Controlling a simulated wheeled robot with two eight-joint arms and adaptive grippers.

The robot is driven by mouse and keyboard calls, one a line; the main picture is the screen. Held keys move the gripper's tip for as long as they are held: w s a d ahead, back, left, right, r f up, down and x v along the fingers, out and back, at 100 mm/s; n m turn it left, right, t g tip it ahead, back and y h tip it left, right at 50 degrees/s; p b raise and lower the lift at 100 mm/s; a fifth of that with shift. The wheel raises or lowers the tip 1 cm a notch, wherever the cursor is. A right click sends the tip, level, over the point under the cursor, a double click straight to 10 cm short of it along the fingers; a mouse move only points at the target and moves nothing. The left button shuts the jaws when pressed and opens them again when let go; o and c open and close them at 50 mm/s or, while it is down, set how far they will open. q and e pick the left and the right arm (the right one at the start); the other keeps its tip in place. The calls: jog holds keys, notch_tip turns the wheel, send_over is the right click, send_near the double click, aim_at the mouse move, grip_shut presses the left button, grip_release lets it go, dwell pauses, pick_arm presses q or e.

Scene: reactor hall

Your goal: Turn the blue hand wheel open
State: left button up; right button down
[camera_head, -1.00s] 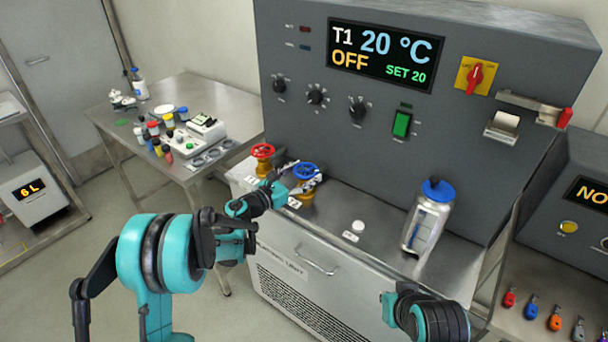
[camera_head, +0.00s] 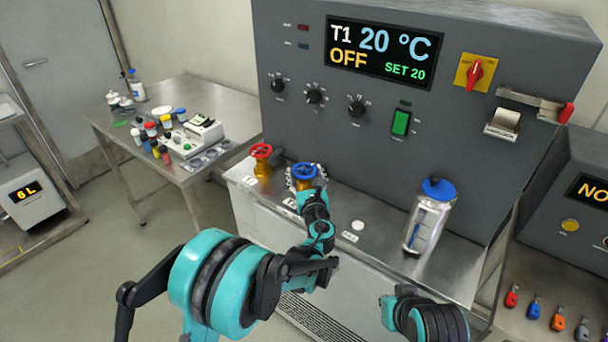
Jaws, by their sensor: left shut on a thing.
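The blue hand wheel (camera_head: 304,170) sits on a brass valve on the steel ledge of the grey unit. My left gripper (camera_head: 304,186) is at the wheel's front, shut on it; its fingers and the arm behind them hide the lower part of the valve. A red hand wheel (camera_head: 261,151) on a similar brass valve stands to the left, apart from my gripper. My right arm shows at the lower right, but its gripper jaws cannot be made out.
A silver bottle with a blue cap (camera_head: 429,215) stands on the ledge to the right. A small white disc (camera_head: 357,225) lies between it and the valve. The control panel display (camera_head: 381,54) reads T1 20 °C, OFF. A side table (camera_head: 213,101) with jars stands left.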

aim_at(306, 169)
pick_arm(q)
jog(key=n+g+y, duration=0.1)
jog(key=y, duration=0.1)
jog(key=n+g+y, duration=0.1)
jog(key=n+y, duration=0.1)
jog(key=y, duration=0.1)
jog(key=n+g+y, duration=0.1)
jog(key=n+y, duration=0.1)
jog(key=shift+w+d+r+g+y, duration=0.1)
jog(key=shift+w+d+g+y, duration=0.05)
jog(key=shift+d+g+y, duration=0.2)
jog(key=n+g+y+p, duration=0.1)
jog(key=n+g+y, duration=0.1)
jog(key=n+g, duration=0.1)
jog(key=n+g+y, duration=0.3)
jog(key=shift+w+a+g+y+p, duration=0.15)
jog(key=shift+g+y+p, duration=0.1)
jog(key=shift+p, duration=0.15)
jog(key=shift+g, duration=0.3)
jog(key=o, duration=1.2)
jog(key=shift+a, duration=0.1)
jog(key=shift+c, duration=0.2)
notch_tip(306, 169, up, 10)
jog(key=shift+f, duration=0.1)
